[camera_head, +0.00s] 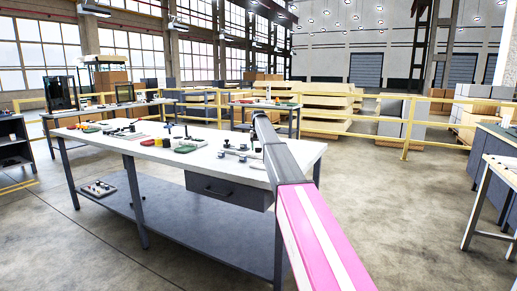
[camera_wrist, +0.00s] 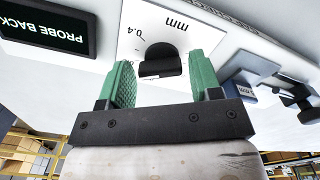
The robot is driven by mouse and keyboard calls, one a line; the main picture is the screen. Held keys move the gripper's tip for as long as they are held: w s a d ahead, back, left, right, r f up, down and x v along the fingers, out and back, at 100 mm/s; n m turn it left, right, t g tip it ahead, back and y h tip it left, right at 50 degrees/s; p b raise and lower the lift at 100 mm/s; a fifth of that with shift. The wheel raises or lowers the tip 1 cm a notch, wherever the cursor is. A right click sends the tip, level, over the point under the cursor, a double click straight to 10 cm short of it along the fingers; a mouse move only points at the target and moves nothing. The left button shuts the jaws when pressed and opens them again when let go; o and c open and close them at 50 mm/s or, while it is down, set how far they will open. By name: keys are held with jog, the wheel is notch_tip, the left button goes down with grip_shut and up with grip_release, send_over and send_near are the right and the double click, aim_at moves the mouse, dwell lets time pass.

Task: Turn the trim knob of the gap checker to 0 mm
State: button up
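In the wrist view a black trim knob (camera_wrist: 160,62) sits on a white dial plate (camera_wrist: 135,30) of the gap checker. The plate shows "mm" and a "0.4" mark, both upside down. A 0 mark and the knob's pointer cannot be made out. A black display (camera_wrist: 45,30) beside the plate reads "PROBE BACK", also upside down. My gripper (camera_wrist: 160,66) has green fingers and is open, one finger on each side of the knob, with visible gaps. In the head view my arm reaches over the workbench; the gripper and gap checker cannot be made out there.
The white-topped workbench (camera_head: 150,128) carries several small parts and tools, and has a grey drawer (camera_head: 228,190) below. In the wrist view a blue-grey block (camera_wrist: 249,66) and a dark fixture (camera_wrist: 298,93) stand right of the gripper.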

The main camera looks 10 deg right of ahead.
jog(key=c, duration=0.6)
jog(key=shift+o, duration=0.2)
jog(key=shift+n, duration=0.3)
jog(key=n, duration=1.1)
jog(key=shift+w, duration=0.1)
jog(key=o, duration=0.9)
